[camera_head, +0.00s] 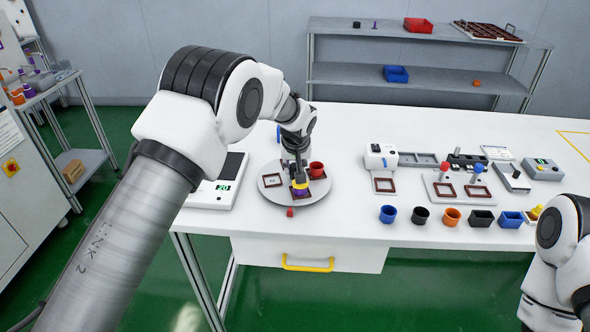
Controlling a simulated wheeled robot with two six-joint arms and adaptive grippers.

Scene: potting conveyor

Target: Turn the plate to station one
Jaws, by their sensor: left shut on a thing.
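The round grey plate (268,197) lies on the white table at centre left. A small red block (290,212) shows at the plate's front edge. Part of my right arm shows at the lower right; its gripper is out of view.
Several coloured cups, including a blue one (388,214), line the table's front at right. Fixtures, including one with a red knob (449,178), stand behind them. A drawer with a yellow handle (307,265) is below.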

